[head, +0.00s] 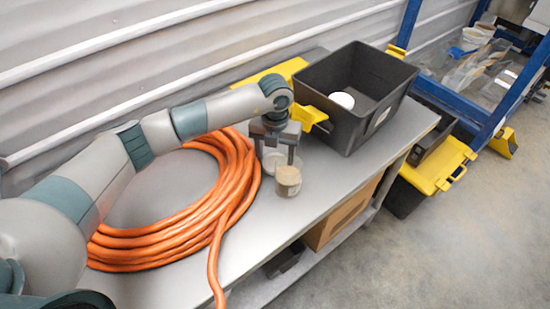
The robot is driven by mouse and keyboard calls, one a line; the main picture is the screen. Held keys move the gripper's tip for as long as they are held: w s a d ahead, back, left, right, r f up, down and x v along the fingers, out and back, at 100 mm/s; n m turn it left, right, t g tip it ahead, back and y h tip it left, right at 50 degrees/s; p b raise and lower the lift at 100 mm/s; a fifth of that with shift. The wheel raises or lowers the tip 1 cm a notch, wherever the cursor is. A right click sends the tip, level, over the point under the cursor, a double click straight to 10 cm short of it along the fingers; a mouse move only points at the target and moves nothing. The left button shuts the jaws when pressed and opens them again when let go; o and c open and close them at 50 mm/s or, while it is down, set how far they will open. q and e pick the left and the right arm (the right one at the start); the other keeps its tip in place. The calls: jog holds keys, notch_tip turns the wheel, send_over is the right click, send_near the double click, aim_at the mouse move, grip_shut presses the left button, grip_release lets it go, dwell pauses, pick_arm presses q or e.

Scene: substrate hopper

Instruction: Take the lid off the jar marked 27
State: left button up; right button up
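A small jar (288,182) with tan contents or a tan top stands on the grey bench; any number on it is too small to read. A clear round container (271,163) stands just behind it, partly hidden by my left gripper. My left gripper (275,157) points down at these two, its fingers spread apart, with the clear container showing between and behind them. I cannot tell whether the fingers touch it. A white round thing (342,100), possibly a lid, lies in the black bin (374,128). My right gripper is not in view.
A coil of orange hose (165,252) covers the bench left of the jar. Yellow pieces (309,113) lie by the bin. The bench (318,208) is clear right of the jar. A blue rack (500,105) and a black-and-yellow case (432,172) stand beyond.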

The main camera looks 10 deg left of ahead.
pick_arm(q)
jog(key=shift+f, duration=0.15)
jog(key=o, duration=0.9)
jog(key=shift+r, duration=0.5)
jog(key=shift+r+b, duration=1.95)
jog(key=shift+r, duration=3.75)
jog(key=shift+f, duration=0.1)
